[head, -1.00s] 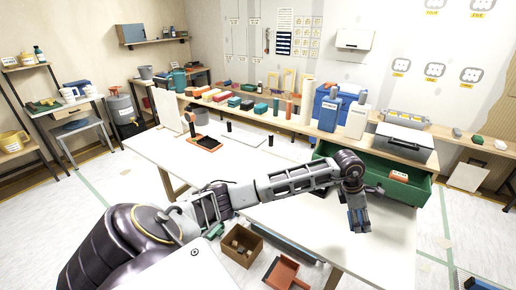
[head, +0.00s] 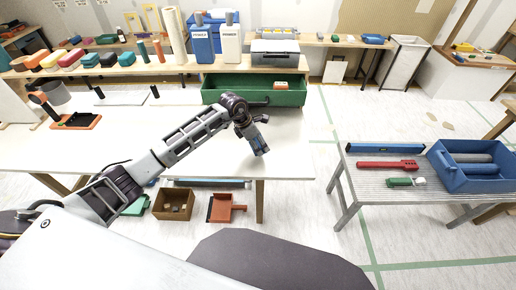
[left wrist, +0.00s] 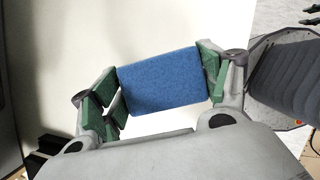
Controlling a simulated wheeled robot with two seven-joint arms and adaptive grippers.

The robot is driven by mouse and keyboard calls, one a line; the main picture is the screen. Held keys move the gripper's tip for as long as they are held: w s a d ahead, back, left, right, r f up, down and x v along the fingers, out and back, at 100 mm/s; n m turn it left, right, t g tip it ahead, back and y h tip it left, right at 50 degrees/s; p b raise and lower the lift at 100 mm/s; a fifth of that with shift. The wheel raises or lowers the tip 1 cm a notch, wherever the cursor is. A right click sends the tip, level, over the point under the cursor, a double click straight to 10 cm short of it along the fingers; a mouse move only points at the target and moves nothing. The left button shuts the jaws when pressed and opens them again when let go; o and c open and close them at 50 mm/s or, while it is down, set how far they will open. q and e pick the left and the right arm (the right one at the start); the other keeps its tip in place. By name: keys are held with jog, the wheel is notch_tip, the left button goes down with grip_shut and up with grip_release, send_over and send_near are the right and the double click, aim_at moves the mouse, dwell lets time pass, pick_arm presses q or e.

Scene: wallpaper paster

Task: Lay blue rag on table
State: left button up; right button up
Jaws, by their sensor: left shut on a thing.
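The blue rag (left wrist: 160,83) shows in the left wrist view as a folded, flat blue piece between green finger pads. My left gripper (head: 258,145) is shut on it, above the right end of the white table (head: 290,152) in the head view. The fingers point down toward the tabletop. In the left wrist view the pale surface lies behind the rag; I cannot tell whether the rag touches it. My right gripper is not in view.
An open green drawer (head: 290,97) sits behind the gripper. A metal side table (head: 345,185) stands to the right with a red tool (head: 388,165) and a blue bin (head: 455,180).

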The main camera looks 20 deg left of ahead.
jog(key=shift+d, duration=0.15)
pick_arm(q)
jog(key=shift+f, duration=1.85)
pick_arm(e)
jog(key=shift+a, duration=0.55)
pick_arm(q)
jog(key=shift+f, duration=0.15)
